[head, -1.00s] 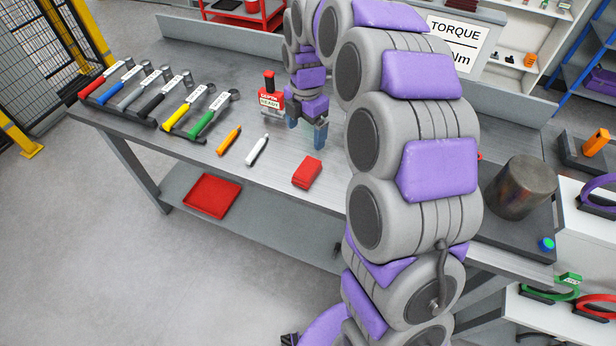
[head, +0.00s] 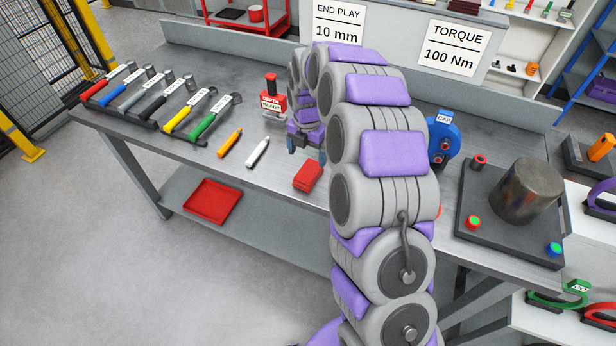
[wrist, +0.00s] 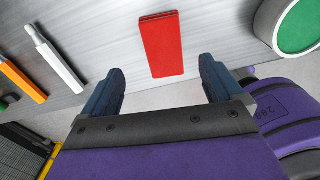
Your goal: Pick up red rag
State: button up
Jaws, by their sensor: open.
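The red rag (head: 308,176) is a folded red block lying flat near the front edge of the grey workbench (head: 270,190). In the wrist view the rag (wrist: 162,44) lies beyond my fingertips, between their lines and apart from them. My gripper (wrist: 160,85) is open and empty, with a dark blue finger on each side. In the head view my gripper (head: 306,146) hangs above the bench just behind the rag, partly hidden by my arm.
A white marker (head: 257,152) and an orange marker (head: 230,142) lie left of the rag. A red depth gauge (head: 272,98) stands behind. Several coloured torque wrenches (head: 160,105) lie at the left. A blue cap tool (head: 444,138) and a metal cylinder (head: 528,190) stand at the right.

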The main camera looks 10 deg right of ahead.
aim_at(308, 171)
jog(key=f, duration=0.2)
jog(key=f+b, duration=0.1)
jog(key=f, duration=0.2)
jog(key=f+b, duration=0.1)
jog(key=f, duration=0.2)
jog(key=shift+s, duration=0.3)
jog(key=shift+r, duration=0.1)
jog(key=c, duration=1.1)
jog(key=shift+r, duration=0.15)
jog(key=shift+c, duration=0.2)
jog(key=shift+r+p, duration=0.6)
jog(key=shift+r, duration=0.95)
jog(key=shift+s+r, duration=0.15)
jog(key=shift+s, duration=0.1)
jog(key=s+r+p, duration=0.1)
jog(key=s+p, duration=0.2)
jog(key=s, duration=1.2)
jog(key=shift+s, duration=0.25)
jog(key=shift+d+r, duration=0.1)
